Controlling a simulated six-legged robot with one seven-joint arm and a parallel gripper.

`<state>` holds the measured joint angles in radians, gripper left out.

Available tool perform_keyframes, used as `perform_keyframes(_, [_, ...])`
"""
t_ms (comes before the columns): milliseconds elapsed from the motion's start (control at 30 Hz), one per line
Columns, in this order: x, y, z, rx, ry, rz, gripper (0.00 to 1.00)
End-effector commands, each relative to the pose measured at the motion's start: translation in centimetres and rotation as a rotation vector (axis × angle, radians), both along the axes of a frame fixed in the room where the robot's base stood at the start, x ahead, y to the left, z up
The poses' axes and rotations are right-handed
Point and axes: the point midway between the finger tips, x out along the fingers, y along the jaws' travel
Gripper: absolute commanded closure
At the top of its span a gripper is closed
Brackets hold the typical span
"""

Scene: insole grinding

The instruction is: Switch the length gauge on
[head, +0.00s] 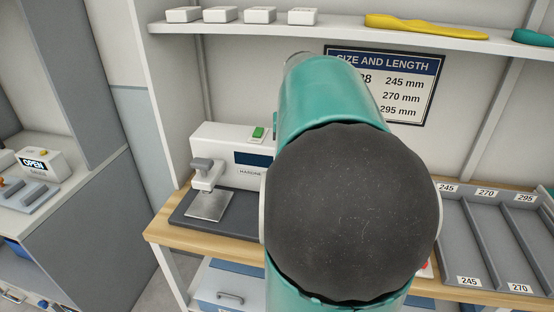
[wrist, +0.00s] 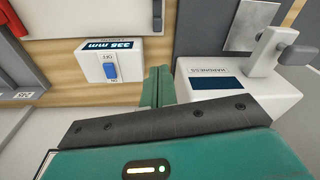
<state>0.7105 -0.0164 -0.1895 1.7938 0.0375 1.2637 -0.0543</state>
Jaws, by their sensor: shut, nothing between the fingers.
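The length gauge (wrist: 125,65) is a small white box in the wrist view, left of my gripper. Its dark display (wrist: 107,45) shows pale figures in mm. A blue switch (wrist: 110,73) stands on its face, with small lettering beside it. My gripper (wrist: 157,88) shows as a teal pair of fingers, closed together and empty, a little to the right of the gauge and apart from the switch. Contact with the gauge's side cannot be told. In the head view my arm hides the gauge and my gripper.
The hardness tester (head: 232,150), with a green switch, stands left of my arm; in the wrist view it (wrist: 225,90) is close to the right of my fingers. A grey sorting tray (head: 490,240) lies at right. A shelf (head: 345,27) with insoles and white boxes runs above.

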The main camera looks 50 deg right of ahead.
Motion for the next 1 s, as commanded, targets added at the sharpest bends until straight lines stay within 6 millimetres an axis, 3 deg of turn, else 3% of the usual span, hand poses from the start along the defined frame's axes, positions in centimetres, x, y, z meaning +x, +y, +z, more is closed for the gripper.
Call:
perform_keyframes(33, [-1.2,-2.6,-0.4,0.015,0.020,-0.056,1.00])
perform_keyframes(100, [-2.8,-5.4,-0.8,0.033,0.043,-0.116,1.00])
perform_keyframes(300, [-6.3,-10.2,-1.6,0.066,0.083,-0.225,1.00])
perform_keyframes(433, [-7.1,-11.1,-1.8,0.073,0.092,-0.246,1.00])
perform_keyframes(767, [-7.1,-11.1,-1.9,0.073,0.092,-0.245,1.00])
perform_keyframes(1000, [-7.1,-11.0,-4.4,0.076,0.093,-0.244,1.00])
